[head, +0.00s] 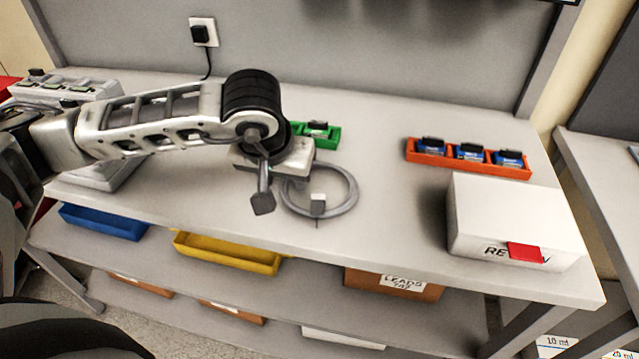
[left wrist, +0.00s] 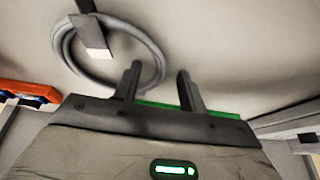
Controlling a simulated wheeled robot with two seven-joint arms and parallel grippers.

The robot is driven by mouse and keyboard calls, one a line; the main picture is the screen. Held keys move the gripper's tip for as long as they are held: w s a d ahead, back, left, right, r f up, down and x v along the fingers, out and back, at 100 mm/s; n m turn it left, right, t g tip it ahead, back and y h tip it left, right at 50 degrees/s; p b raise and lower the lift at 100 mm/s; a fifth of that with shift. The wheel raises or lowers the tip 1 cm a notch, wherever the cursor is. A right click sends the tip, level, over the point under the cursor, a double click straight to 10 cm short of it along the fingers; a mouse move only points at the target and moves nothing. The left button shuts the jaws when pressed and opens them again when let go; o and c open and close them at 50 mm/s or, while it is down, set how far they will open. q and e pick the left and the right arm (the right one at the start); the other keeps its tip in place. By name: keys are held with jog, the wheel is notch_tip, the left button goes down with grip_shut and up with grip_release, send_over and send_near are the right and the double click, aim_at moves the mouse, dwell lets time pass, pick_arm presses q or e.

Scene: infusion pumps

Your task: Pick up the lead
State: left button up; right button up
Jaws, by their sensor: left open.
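The lead is a grey coiled cable (head: 350,203) lying flat on the grey bench, with a pale plug (head: 318,204) at the coil's near side. The coil (left wrist: 70,62) and its plug (left wrist: 97,46) also show at the upper left of the left wrist view. My left gripper (head: 263,203) is open and empty, just left of the coil in the head view. In the left wrist view its two fingers (left wrist: 159,74) stand apart, with one fingertip overlapping the coil's edge in the picture. I cannot tell whether it touches. My right gripper is not in view.
A green tray (head: 327,138) stands behind my left gripper. An orange tray (head: 425,157) with blue items is at the back right. A white box (head: 500,207) with a red tab is at the right. Bins sit below. The bench between coil and box is clear.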

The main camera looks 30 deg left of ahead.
pick_arm(q)
jog(key=shift+f, duration=0.1)
grip_shut()
jog(key=shift+w, duration=0.1)
jog(key=shift+r, duration=0.7)
jog(key=s+d+r, duration=0.6)
jog(key=d+r, duration=0.5)
jog(key=d, duration=0.1)
jog(key=shift+s+d+r+b, duration=0.2)
jog(key=shift+s+r+b, duration=0.1)
jog(key=shift+r+b, duration=0.05)
